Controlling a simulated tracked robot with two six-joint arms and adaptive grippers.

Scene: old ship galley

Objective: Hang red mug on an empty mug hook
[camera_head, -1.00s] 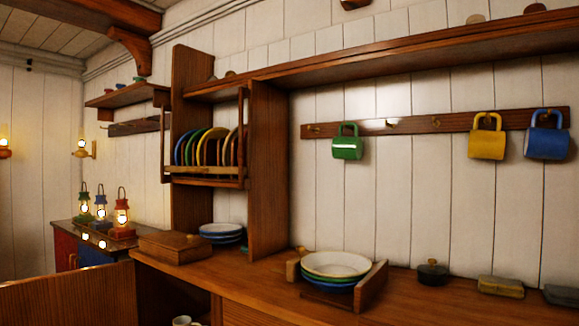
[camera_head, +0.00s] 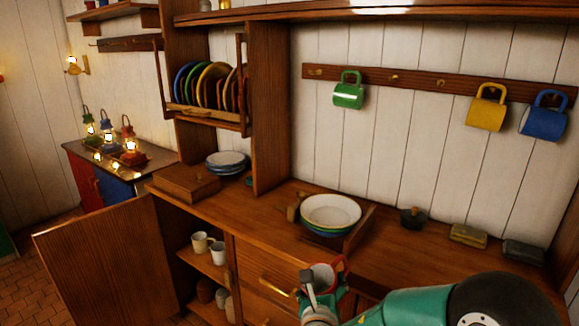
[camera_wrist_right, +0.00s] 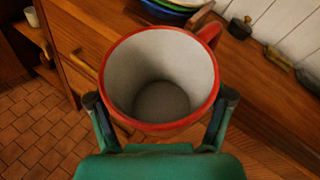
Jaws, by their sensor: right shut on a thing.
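The red mug (camera_head: 322,276) has a white inside and is held in my right gripper (camera_head: 321,296), in front of the counter's front edge. In the right wrist view the red mug (camera_wrist_right: 160,85) sits between both fingers, its open mouth facing the camera and its handle (camera_wrist_right: 209,36) at the upper right. On the wall, the hook rail (camera_head: 420,81) carries a green mug (camera_head: 348,93), a yellow mug (camera_head: 486,112) and a blue mug (camera_head: 543,118). Bare hooks show left of the green mug (camera_head: 316,72) and between the green and yellow mugs (camera_head: 394,78). My left gripper is out of view.
Stacked bowls (camera_head: 331,213) stand in a wooden holder on the counter (camera_head: 275,228). A small dark pot (camera_head: 413,217) and two boxes (camera_head: 468,236) lie to the right. A cabinet door (camera_head: 105,265) stands open, with white mugs (camera_head: 200,243) inside. Wall below the rail is clear.

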